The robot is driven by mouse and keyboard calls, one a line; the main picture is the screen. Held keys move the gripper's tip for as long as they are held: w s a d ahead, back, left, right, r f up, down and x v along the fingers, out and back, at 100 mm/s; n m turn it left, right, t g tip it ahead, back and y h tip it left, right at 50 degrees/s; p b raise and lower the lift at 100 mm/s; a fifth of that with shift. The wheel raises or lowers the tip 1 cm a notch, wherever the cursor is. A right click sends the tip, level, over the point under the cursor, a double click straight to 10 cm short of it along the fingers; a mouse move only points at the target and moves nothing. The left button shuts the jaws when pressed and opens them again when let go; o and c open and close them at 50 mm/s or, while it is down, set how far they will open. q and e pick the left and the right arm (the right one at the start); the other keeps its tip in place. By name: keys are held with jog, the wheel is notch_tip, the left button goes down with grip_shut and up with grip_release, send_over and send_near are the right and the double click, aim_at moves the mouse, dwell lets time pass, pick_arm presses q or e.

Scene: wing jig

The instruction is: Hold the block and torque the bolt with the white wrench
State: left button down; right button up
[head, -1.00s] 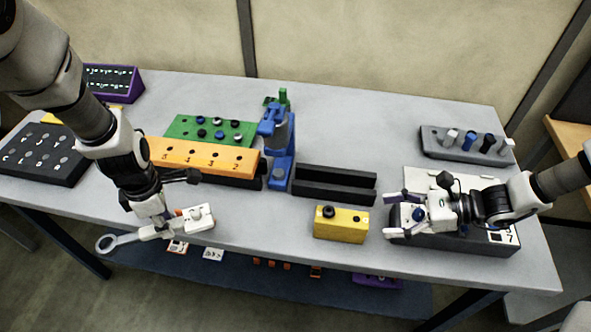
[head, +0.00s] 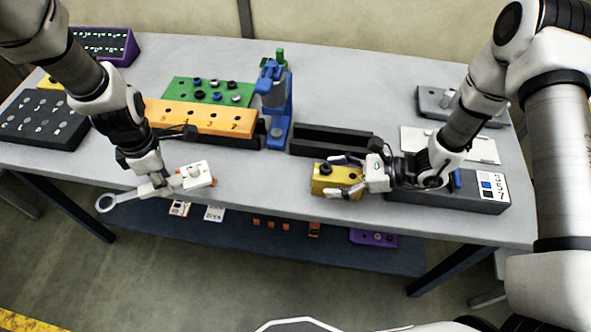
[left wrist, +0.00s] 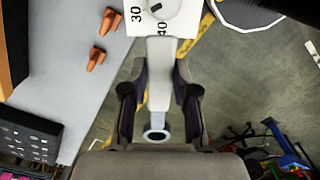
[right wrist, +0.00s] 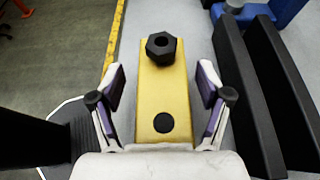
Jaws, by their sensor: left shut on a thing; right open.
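The yellow block (head: 322,181) lies near the table's front edge, with a black hex bolt (right wrist: 161,47) at one end and a dark round hole (right wrist: 163,122) at the other. My right gripper (head: 350,176) is open, its fingers on either side of the block with gaps in the right wrist view (right wrist: 160,98). My left gripper (head: 160,188) is shut on the white wrench (left wrist: 160,75), held near the front edge at left. The wrench's ring end (head: 105,203) points left; its white head, numbered 30 and 40, shows in the left wrist view.
Black rails (head: 332,139) stand behind the block, beside a blue press-like stand (head: 277,108). An orange rack (head: 205,118) and green tray (head: 208,91) are at left centre. A dark grey box (head: 480,191) stands right of the block. The front strip between wrench and block is clear.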

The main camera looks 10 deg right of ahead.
jog(key=shift+w+d+f, duration=0.1)
jog(key=shift+w, duration=0.1)
jog(key=shift+c, duration=1.4)
grip_shut()
jog(key=shift+o, duration=2)
grip_release()
jog(key=v, duration=1.2)
